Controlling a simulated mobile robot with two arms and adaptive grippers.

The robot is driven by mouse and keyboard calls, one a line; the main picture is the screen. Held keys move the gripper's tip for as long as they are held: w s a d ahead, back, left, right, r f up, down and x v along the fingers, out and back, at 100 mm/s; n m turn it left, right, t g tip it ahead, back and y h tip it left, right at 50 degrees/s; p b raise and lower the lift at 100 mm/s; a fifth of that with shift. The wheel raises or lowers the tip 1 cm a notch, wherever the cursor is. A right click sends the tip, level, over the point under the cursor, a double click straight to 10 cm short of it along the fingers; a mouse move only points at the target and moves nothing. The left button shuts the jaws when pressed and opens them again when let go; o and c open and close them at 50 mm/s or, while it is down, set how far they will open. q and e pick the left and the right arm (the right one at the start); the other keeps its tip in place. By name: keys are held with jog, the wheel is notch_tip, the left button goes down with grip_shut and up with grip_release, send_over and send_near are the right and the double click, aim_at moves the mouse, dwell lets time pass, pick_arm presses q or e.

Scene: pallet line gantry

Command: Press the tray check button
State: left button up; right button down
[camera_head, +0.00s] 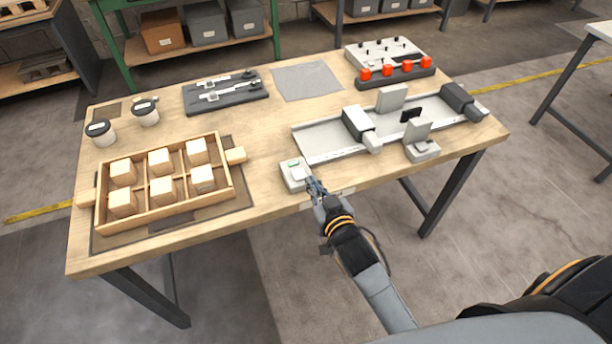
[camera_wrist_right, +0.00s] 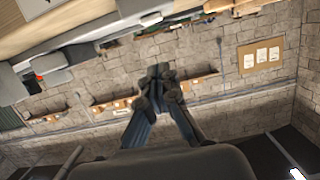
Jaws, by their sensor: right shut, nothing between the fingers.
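A small pale box (camera_head: 297,176) with a green patch (camera_head: 293,163) on top stands at the table's front edge, at the near left end of the grey rail fixture. I take it for the tray check button's box; its label is too small to read. My right gripper (camera_head: 311,183) is shut and empty, with its tips right beside the box's right side. I cannot tell whether they touch it. In the right wrist view the closed fingertips (camera_wrist_right: 158,75) point away from the camera with nothing between them. My left gripper is out of view.
A wooden tray (camera_head: 168,225) holding several wooden blocks lies left of the box. The grey rail fixture (camera_head: 325,140) stretches to the right. Lidded cups (camera_head: 102,132), a dark tool holder (camera_head: 225,95) and a red-knobbed rack (camera_head: 395,78) stand farther back.

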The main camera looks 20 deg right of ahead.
jog(key=v, duration=0.2)
jog(key=shift+s+r, duration=0.2)
jog(key=shift+s, duration=0.15)
jog(key=shift+f, duration=0.1)
dwell(0.4)
jog(key=s+f+n+g, duration=0.1)
jog(key=s+f+g, duration=0.4)
jog(key=f, duration=1.1)
jog(key=s+f+g, duration=0.2)
jog(key=s+f, duration=0.5)
jog(key=f, duration=0.9)
jog(key=s+d+f+g, duration=0.1)
jog(key=s+f+g, duration=0.1)
jog(key=s+f, duration=0.3)
jog(key=s+d+f+g, duration=0.2)
jog(key=s+f, duration=0.4)
jog(key=s, duration=0.8)
jog(key=s+d+f+n+g, duration=0.1)
jog(key=s+d+f+g, duration=0.1)
jog(key=s+f, duration=0.3)
jog(key=s+g, duration=0.1)
jog(key=s, duration=0.3)
jog(key=shift+s+d+f+h, duration=0.2)
jog(key=shift+d+h, duration=0.05)
jog(key=shift+h, duration=0.05)
